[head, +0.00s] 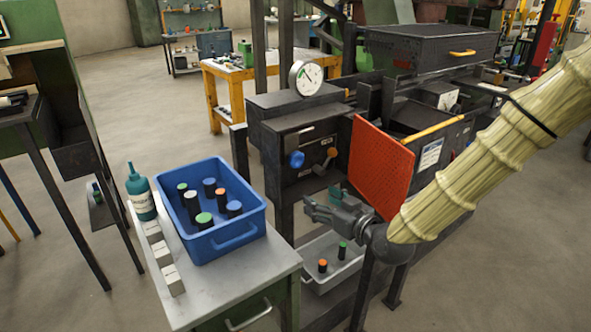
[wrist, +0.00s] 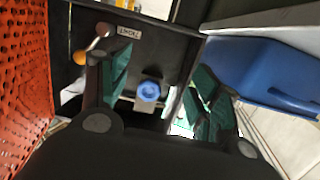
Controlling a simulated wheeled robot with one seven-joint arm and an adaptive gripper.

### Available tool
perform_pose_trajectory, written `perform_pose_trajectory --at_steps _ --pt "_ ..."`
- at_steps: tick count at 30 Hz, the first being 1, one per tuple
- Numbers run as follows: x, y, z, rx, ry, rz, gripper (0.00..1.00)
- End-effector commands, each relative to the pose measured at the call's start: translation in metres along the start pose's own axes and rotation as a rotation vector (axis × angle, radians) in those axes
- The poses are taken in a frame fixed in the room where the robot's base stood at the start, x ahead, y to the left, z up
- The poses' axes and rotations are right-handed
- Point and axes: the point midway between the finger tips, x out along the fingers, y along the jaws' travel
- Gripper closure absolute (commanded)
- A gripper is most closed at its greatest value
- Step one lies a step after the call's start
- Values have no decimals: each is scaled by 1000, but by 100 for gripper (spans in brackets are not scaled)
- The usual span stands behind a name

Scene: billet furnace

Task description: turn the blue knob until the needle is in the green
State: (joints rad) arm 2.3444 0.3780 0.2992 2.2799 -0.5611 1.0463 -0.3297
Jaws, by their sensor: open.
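The blue knob (head: 296,159) sits on the dark front panel of the furnace, on its left side. The round white gauge (head: 306,78) stands on top of the furnace; its dark needle and a small green patch show, but their exact relation is too small to tell. My gripper (head: 318,203) is open and empty, below and to the right of the knob, apart from it. In the wrist view, the blue knob (wrist: 149,91) shows between the two spread teal fingers, some way beyond them.
An orange-ended lever (head: 330,155) sits right of the knob, and a red perforated guard (head: 379,168) stands close beyond my gripper. A blue crate (head: 235,243) with several cylinders rests on the left bench. A grey tray (head: 313,284) lies below my gripper.

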Motion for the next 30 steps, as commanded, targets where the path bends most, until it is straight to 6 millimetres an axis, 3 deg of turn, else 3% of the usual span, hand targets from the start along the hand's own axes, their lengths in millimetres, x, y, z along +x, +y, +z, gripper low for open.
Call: perform_pose_trajectory --at_steps 3,7,14,30 --pt "5 2 -40 -52 104 -14 37" --pt "6 2 -63 -79 156 -21 37" --pt "21 1 -70 -85 165 -23 37" --pt "100 -2 -82 -83 163 -23 37"
